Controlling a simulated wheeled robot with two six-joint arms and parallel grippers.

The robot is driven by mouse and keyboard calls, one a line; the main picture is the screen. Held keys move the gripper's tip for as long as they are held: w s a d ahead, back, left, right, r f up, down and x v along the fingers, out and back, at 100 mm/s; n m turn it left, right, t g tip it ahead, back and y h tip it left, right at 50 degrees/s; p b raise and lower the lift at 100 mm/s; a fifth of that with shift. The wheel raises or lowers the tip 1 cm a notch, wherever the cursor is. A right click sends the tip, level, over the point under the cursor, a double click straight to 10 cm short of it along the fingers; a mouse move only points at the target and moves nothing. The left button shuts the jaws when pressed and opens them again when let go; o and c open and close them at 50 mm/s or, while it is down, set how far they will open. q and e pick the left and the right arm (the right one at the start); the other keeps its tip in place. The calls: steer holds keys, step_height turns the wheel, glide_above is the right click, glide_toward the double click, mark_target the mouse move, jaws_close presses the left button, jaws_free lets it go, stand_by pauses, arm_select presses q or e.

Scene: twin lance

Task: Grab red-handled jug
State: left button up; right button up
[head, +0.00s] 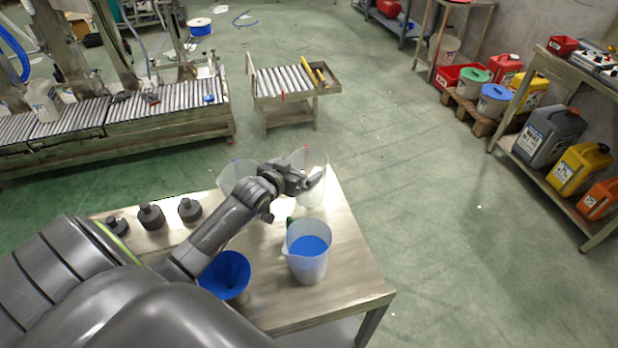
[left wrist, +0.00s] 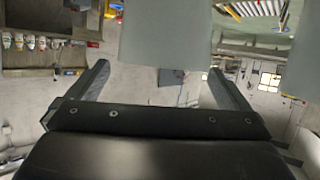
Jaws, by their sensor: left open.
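A clear, pale jug (head: 312,199) with a small red mark at its far rim stands at the far right corner of the steel table; most of its handle is hidden. My left gripper (head: 313,181) is open at this jug, with its fingers across the jug's near side in the head view. My right gripper is not in view.
A jug of blue liquid (head: 307,262) with a green handle stands nearer on the table (head: 345,284). Another clear jug (head: 232,176) with a blue mark stands behind my forearm. A blue funnel (head: 226,273) and dark caps (head: 151,217) are also there. Floor right of the table is clear.

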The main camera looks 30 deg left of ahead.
mark_target(307, 163)
arm_select(q)
steer(key=p+x, duration=0.1)
steer(key=x, duration=0.5)
steer(key=shift+d, duration=0.1)
steer(key=shift+s, duration=0.1)
steer(key=c, duration=1)
